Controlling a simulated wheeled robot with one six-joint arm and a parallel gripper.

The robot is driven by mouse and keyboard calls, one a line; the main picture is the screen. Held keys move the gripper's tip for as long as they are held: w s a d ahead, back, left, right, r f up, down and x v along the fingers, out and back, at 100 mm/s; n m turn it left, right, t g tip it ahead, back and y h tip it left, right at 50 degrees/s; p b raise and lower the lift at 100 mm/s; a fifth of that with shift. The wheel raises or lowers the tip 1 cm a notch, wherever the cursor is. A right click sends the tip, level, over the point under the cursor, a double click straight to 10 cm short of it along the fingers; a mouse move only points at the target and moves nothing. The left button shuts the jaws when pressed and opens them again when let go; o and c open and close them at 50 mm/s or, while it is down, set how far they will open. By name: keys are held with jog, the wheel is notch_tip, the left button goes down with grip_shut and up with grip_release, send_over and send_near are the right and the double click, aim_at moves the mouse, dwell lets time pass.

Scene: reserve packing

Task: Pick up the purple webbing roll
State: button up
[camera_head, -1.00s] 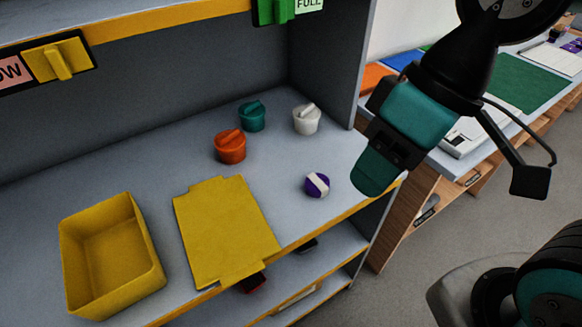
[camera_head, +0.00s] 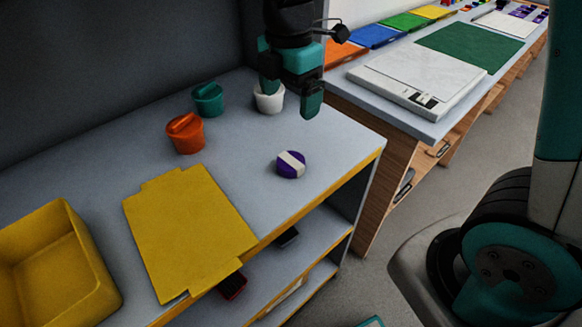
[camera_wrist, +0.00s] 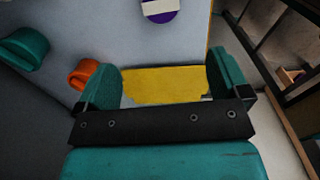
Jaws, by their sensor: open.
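The purple webbing roll (camera_head: 291,164) lies on the grey shelf top, near its right front edge, with a pale band across it. In the wrist view the roll (camera_wrist: 160,9) is cut off at the top edge, beyond my gripper's fingers. My gripper (camera_head: 291,95) is open and empty. It hangs above the shelf, behind and above the roll in the head view, and partly covers the white pot. In the wrist view its two teal fingers (camera_wrist: 168,84) stand wide apart, with the yellow sheet showing between them.
An orange pot (camera_head: 185,134), a teal pot (camera_head: 208,99) and a white pot (camera_head: 268,101) stand behind the roll. A flat yellow sheet (camera_head: 188,229) and a yellow bin (camera_head: 92,272) are to the left. A bench with a white scale-like device (camera_head: 400,82) is at right.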

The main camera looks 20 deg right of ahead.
send_over(289, 162)
notch_tip(289, 162, down, 10)
jog(key=shift+w+d+f+p, duration=0.1)
jog(key=shift+d+f+p, duration=0.1)
jog(key=shift+p, duration=0.1)
jog(key=shift+a+f+p, duration=0.2)
jog(key=shift+f+p, duration=0.25)
jog(key=shift+f, duration=2.2)
jog(key=c, duration=1)
